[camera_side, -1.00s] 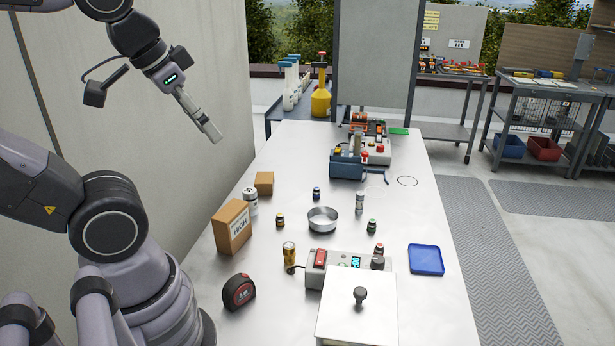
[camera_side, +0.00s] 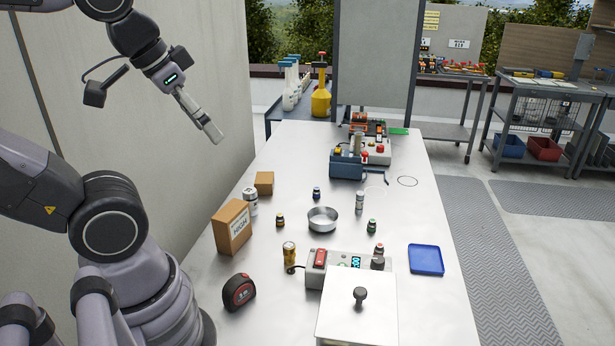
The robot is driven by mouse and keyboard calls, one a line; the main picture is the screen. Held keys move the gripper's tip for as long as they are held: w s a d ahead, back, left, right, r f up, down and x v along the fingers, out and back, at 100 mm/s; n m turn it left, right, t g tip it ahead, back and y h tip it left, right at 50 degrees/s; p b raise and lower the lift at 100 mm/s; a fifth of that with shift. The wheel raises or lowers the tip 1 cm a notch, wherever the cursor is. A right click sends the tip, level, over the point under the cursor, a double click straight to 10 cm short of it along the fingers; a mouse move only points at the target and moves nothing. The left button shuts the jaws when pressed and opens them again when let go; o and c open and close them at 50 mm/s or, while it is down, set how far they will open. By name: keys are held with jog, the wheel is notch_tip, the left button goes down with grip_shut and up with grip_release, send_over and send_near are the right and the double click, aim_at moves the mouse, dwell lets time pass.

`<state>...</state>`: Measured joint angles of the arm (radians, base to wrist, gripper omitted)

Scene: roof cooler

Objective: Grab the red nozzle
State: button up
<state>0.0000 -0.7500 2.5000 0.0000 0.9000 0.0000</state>
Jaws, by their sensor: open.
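What looks like the red nozzle (camera_side: 379,249) is a small dark piece with a red band. It stands upright at the right end of the white control box (camera_side: 340,263), just behind a dark knob (camera_side: 377,262). Its lower part is partly hidden. Similar small pieces stand on the table: one blue (camera_side: 316,193), one green (camera_side: 371,226) and one yellowish (camera_side: 280,220). My gripper (camera_side: 214,133) is open and empty, high above the table's left edge, far up and left of the red piece. The fingers show nearly side-on.
A metal bowl (camera_side: 322,219) sits mid-table. A blue tray (camera_side: 426,260) lies to the right. A square lidded box (camera_side: 357,308) stands in front. A cardboard box (camera_side: 232,227), a gold can (camera_side: 289,253) and a tape measure (camera_side: 238,291) are on the left. The right front is clear.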

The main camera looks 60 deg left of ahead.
jog(key=m+g, duration=0.2)
jog(key=g, duration=0.4)
send_over(380, 245)
notch_tip(380, 245, down, 26)
jog(key=f, duration=0.9)
jog(key=shift+w, duration=0.2)
jog(key=f, duration=0.5)
jog(key=shift+s+f, duration=0.2)
jog(key=shift+f, duration=0.2)
grip_shut()
